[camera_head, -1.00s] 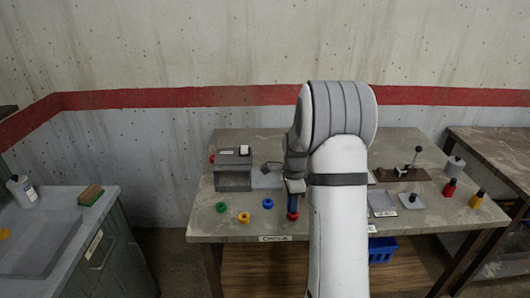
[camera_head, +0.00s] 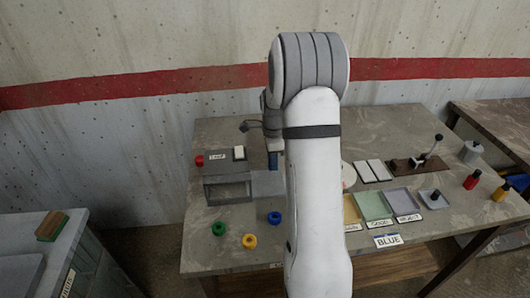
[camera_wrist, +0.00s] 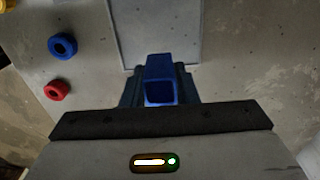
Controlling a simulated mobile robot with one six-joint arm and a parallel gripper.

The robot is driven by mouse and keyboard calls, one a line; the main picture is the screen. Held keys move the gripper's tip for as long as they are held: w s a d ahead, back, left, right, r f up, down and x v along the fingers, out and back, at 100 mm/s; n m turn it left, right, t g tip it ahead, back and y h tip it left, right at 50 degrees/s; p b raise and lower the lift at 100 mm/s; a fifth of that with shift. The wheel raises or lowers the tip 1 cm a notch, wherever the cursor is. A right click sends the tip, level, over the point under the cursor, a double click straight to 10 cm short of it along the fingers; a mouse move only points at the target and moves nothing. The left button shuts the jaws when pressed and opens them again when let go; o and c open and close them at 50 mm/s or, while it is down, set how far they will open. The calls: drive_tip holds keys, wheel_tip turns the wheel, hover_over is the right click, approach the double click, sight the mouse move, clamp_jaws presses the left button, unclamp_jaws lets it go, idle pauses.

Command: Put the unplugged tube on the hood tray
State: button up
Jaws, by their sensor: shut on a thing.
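My gripper (camera_wrist: 160,95) is shut on a blue tube (camera_wrist: 160,78), whose hollow, squarish end faces the wrist camera. In the head view the tube (camera_head: 273,160) shows as a small blue strip beside my arm, above the table. A flat grey plate (camera_wrist: 155,25), which may be the hood tray, lies under and beyond the tube in the wrist view. In the head view a grey plate (camera_head: 268,183) lies just right of a grey box with a dark front (camera_head: 227,188). The tube appears above or near this plate; its lower end is hidden.
Green (camera_head: 218,228), yellow (camera_head: 249,240) and blue (camera_head: 275,217) rings lie along the front of the table. A red ring (camera_wrist: 57,91) shows in the wrist view. Coloured trays (camera_head: 374,206), a lever stand (camera_head: 420,160) and small bottles (camera_head: 471,181) stand to the right.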

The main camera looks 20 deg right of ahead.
drive_tip(key=shift+f+b, duration=2.1)
drive_tip(key=shift+f, duration=1.05)
drive_tip(key=shift+f, duration=0.2)
drive_tip(key=o, duration=0.9)
drive_tip(key=shift+a, duration=0.1)
drive_tip(key=shift+r, duration=0.1)
wheel_tip(320, 180, up, 8)
drive_tip(key=p, duration=0.4)
